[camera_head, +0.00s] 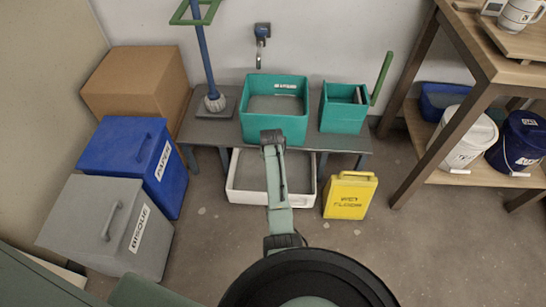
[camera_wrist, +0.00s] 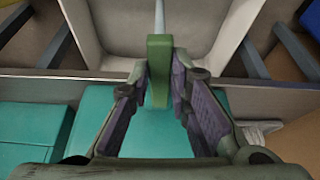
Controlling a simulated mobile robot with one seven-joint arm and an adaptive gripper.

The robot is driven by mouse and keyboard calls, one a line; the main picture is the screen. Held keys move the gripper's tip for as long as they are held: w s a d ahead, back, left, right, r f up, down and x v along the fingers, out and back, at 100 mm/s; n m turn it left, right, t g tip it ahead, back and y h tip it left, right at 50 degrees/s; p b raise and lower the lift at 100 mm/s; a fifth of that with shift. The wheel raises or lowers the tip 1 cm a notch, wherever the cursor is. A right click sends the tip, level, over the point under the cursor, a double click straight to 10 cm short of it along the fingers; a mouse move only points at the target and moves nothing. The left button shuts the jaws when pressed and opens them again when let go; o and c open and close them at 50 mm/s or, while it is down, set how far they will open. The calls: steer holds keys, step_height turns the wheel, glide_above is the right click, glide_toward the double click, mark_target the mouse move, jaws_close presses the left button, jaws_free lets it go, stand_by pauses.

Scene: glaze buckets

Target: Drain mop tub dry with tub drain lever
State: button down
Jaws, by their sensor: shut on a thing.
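The teal mop tub (camera_head: 262,128) stands on a low grey bench, with a grey surface inside and a white label on its back wall. The tub's teal front also shows in the wrist view (camera_wrist: 153,138). My gripper (camera_head: 272,140) is at the tub's front edge. In the wrist view my gripper (camera_wrist: 165,85) is shut on the green drain lever (camera_wrist: 159,58), which stands between the two fingers. A thin pale rod runs from behind the lever. In the head view my gripper hides the lever. I cannot tell whether water is in the tub.
A white basin (camera_head: 241,183) lies below the bench. A smaller teal box (camera_head: 342,117) stands right of the tub, and a blue post (camera_head: 205,60) left. A yellow floor sign (camera_head: 349,197) stands at right. Blue (camera_head: 120,160) and grey (camera_head: 92,225) bins stand at left.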

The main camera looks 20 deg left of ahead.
steer(key=c, duration=1.5)
jaws_free()
steer(key=v, duration=1.2)
steer(key=shift+w+r, duration=0.1)
